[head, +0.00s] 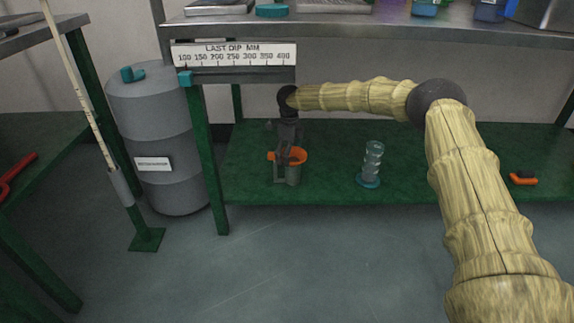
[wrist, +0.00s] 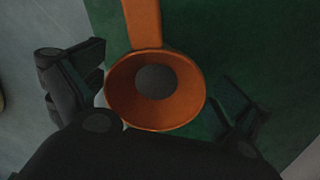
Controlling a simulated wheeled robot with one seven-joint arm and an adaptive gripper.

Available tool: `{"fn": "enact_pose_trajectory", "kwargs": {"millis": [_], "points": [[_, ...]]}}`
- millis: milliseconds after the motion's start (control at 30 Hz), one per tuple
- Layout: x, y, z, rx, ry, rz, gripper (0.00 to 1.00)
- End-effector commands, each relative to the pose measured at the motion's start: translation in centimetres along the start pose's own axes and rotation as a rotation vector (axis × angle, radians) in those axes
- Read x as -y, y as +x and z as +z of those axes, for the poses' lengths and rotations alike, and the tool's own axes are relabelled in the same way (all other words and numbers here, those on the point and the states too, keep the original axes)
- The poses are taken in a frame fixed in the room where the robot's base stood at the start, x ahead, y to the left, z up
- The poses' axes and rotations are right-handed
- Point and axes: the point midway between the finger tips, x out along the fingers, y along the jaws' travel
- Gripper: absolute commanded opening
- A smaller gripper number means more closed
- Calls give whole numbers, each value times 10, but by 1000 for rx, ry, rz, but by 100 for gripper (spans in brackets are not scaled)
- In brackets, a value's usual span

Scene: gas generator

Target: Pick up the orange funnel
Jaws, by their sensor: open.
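The orange funnel (head: 297,157) sits upright on the lower green shelf, its rim above a grey body that may be its stem or a container under it. In the wrist view the funnel (wrist: 125,92) shows from above, with a round grey centre and a flat orange tab pointing up the picture. My gripper (head: 287,152) is directly over and around the funnel in the head view, partly hiding it. In the wrist view my gripper (wrist: 160,100) is open, one finger to the left of the funnel and one to the right. Contact with the fingers cannot be told.
The green lower shelf (head: 330,190) lies under a metal worktop (head: 370,22). A clear cylinder (head: 373,160) stands to the right, and an orange-and-black item (head: 523,178) lies farther right. A grey drum (head: 165,120), a table leg and a dip scale sign (head: 235,54) are to the left.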

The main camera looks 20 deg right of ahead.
Motion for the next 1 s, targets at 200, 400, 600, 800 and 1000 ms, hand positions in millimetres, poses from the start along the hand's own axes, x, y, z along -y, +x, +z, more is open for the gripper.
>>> {"fn": "enact_pose_trajectory", "kwargs": {"millis": [200, 400, 600, 800, 1000], "points": [[0, 3, 0, 0, 0, -1, 100], [0, 3, 0, 0, 0, 0, 74], [0, 3, 0, 0, 0, 0, 62], [0, 2, 0, 0, 0, -1, 62], [0, -10, 0, 1, 0, -1, 62]]}}
